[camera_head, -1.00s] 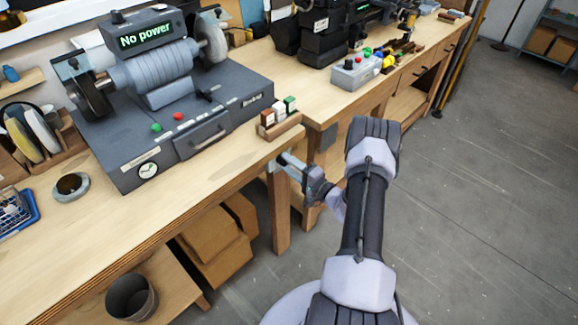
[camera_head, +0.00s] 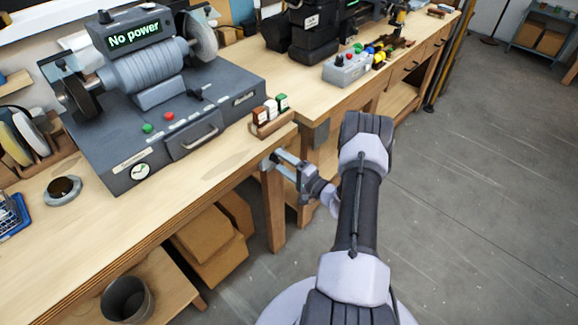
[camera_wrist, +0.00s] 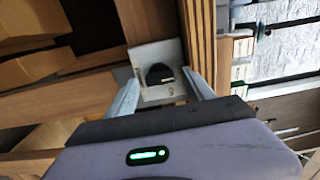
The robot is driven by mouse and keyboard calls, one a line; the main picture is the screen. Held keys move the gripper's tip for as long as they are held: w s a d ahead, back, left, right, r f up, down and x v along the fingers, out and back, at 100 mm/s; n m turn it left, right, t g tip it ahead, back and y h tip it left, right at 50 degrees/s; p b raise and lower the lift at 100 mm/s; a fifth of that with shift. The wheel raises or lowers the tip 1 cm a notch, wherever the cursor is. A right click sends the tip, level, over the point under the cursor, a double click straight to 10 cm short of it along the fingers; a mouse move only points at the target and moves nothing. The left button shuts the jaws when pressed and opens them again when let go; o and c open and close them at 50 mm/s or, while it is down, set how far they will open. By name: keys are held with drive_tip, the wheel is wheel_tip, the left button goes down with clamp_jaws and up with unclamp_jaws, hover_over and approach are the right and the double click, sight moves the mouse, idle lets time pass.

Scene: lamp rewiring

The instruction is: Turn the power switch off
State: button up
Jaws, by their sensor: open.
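A light plate (camera_wrist: 147,55) with a dark rounded switch knob (camera_wrist: 159,74) shows in the wrist view, on the wooden side of the bench below its top edge. My gripper (camera_wrist: 160,82) is open, one finger on each side of the knob. I cannot tell whether the fingers touch it or which position the switch is in. In the head view my gripper (camera_head: 276,163) is at the bench's front corner, and the switch is not discernible there. The grey machine (camera_head: 185,125) on the bench has a display (camera_head: 134,35) reading "No power".
A wooden block with coloured pieces (camera_head: 270,124) sits on the bench near the corner above my gripper. A bench leg (camera_head: 272,215) and cardboard boxes (camera_head: 215,250) are below. A grey control box (camera_head: 347,70) stands farther back. The floor at right is clear.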

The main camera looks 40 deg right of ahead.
drive_tip(key=s+d+p, duration=0.1)
drive_tip(key=s+p, duration=0.2)
drive_tip(key=s, duration=1.4)
drive_tip(key=shift+s+d+p, duration=0.15)
drive_tip(key=shift+p, duration=0.2)
drive_tip(key=w+a+r+n+g+y, duration=0.4)
drive_tip(key=a+r+n+g+y, duration=0.15)
drive_tip(key=a+r, duration=0.5)
drive_tip(key=w+a+r+n+g+y, duration=0.35)
drive_tip(key=a+r+g, duration=0.25)
drive_tip(key=a+r, duration=0.45)
drive_tip(key=s+a+r+n+h, duration=0.3)
drive_tip(key=s+a+r+h, duration=0.5)
drive_tip(key=s+a+r, duration=0.5)
drive_tip(key=shift+s+a+n+g+h, duration=0.35)
drive_tip(key=shift+s+a, duration=0.3)
drive_tip(key=shift+a, duration=0.45)
